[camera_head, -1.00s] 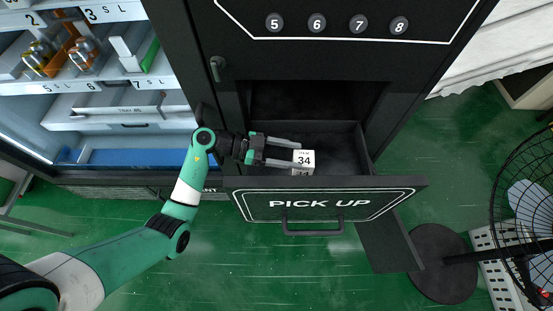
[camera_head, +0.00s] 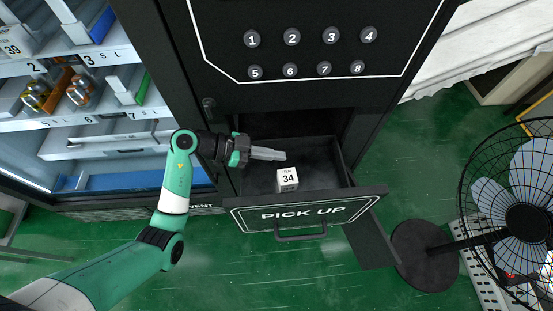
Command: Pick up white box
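The white box (camera_head: 287,180), marked 34, sits in the open black pick-up drawer (camera_head: 325,175), near its front left. My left gripper (camera_head: 284,156) reaches into the drawer from the left. Its fingertips are just behind the box in the picture, apart from it by a small gap. The two fingers overlap from this angle, so I cannot tell how far apart they are. Nothing shows between them. My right gripper is not in view.
The drawer front (camera_head: 310,212) reads PICK UP and has a handle (camera_head: 300,236). A numbered button panel (camera_head: 310,50) stands above. Shelves with bottles and boxes (camera_head: 70,100) are at the left. A caged fan (camera_head: 525,215) stands at the right. The green floor (camera_head: 240,275) in front is clear.

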